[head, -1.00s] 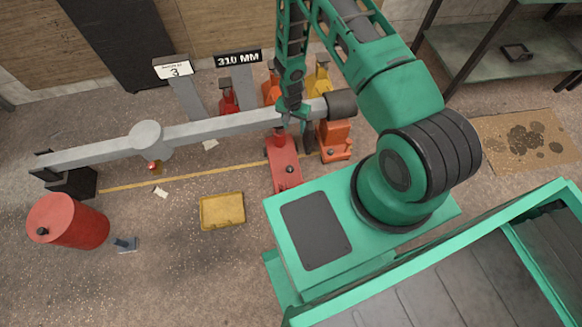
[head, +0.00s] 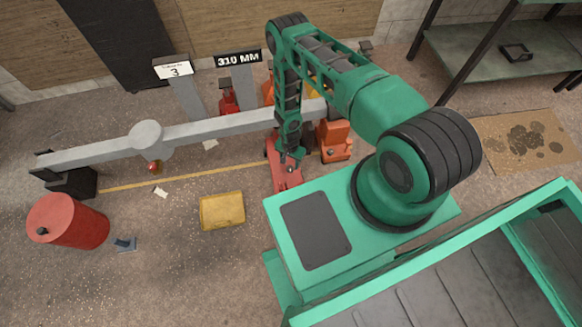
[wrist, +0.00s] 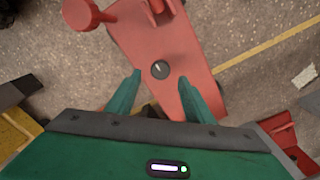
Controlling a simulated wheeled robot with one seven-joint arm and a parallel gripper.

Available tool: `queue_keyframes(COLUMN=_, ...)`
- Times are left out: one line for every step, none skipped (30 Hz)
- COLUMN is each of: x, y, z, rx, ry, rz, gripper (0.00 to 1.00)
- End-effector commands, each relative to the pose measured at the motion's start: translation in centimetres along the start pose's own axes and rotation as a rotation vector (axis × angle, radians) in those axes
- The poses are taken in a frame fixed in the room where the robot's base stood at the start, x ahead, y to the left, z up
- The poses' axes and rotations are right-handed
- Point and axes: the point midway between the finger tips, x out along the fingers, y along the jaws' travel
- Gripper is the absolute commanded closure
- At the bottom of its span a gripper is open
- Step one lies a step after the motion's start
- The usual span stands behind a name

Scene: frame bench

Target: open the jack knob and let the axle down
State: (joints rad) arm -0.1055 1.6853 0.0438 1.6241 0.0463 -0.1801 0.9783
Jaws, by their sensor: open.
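The red jack (head: 284,175) stands on the floor under the right part of the grey axle (head: 215,128). Its dark round knob (wrist: 160,69) with a pale mark shows on the red top in the wrist view. My gripper (head: 290,157) is above the jack in the head view and hides part of it. In the wrist view my gripper (wrist: 160,80) is open, with its green fingers on either side of the knob and nothing between them. I cannot tell how far above the knob the fingertips are.
An orange jack (head: 334,140) stands right of the red one. Signs reading 310 MM (head: 238,59) and 3 (head: 174,68) stand behind the axle.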

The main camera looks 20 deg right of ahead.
Motion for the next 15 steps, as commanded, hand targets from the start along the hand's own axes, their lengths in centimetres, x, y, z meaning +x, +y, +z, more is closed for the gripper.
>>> queue_keyframes(x=1.0, y=0.1, z=0.1, rx=0.0, ry=0.0, rz=0.001, gripper=0.52)
queue_keyframes(x=1.4, y=0.1, z=0.0, rx=0.0, ry=0.0, rz=0.001, gripper=0.52)
queue_keyframes(x=2.0, y=0.0, z=0.0, rx=0.0, ry=0.0, rz=0.0, gripper=0.52)
queue_keyframes(x=2.5, y=0.1, z=0.1, rx=0.0, ry=-0.001, rz=0.0, gripper=0.52)
queue_keyframes(x=2.9, y=0.0, z=0.1, rx=0.0, ry=-0.001, rz=-0.001, gripper=0.52)
queue_keyframes(x=3.4, y=0.0, z=0.1, rx=0.0, ry=-0.001, rz=-0.001, gripper=0.52)
queue_keyframes(x=3.7, y=0.0, z=0.1, rx=0.0, ry=-0.001, rz=0.0, gripper=0.52)
queue_keyframes(x=4.0, y=0.0, z=0.0, rx=0.0, ry=-0.001, rz=-0.001, gripper=0.52)
queue_keyframes(x=4.3, y=0.0, z=0.0, rx=0.0, ry=-0.001, rz=-0.001, gripper=0.52)
queue_keyframes(x=4.6, y=0.0, z=0.0, rx=0.0, ry=-0.001, rz=0.0, gripper=0.52)
queue_keyframes(x=4.8, y=0.0, z=0.1, rx=0.0, ry=-0.001, rz=0.0, gripper=0.52)
queue_keyframes(x=5.0, y=0.0, z=0.0, rx=0.0, ry=-0.001, rz=0.0, gripper=0.52)
queue_keyframes(x=5.1, y=0.0, z=0.0, rx=0.0, ry=-0.001, rz=-0.001, gripper=0.52)
queue_keyframes(x=5.2, y=0.0, z=0.0, rx=0.0, ry=-0.001, rz=-0.001, gripper=0.52)
queue_keyframes(x=5.3, y=0.0, z=0.0, rx=0.0, ry=-0.001, rz=-0.001, gripper=0.52)
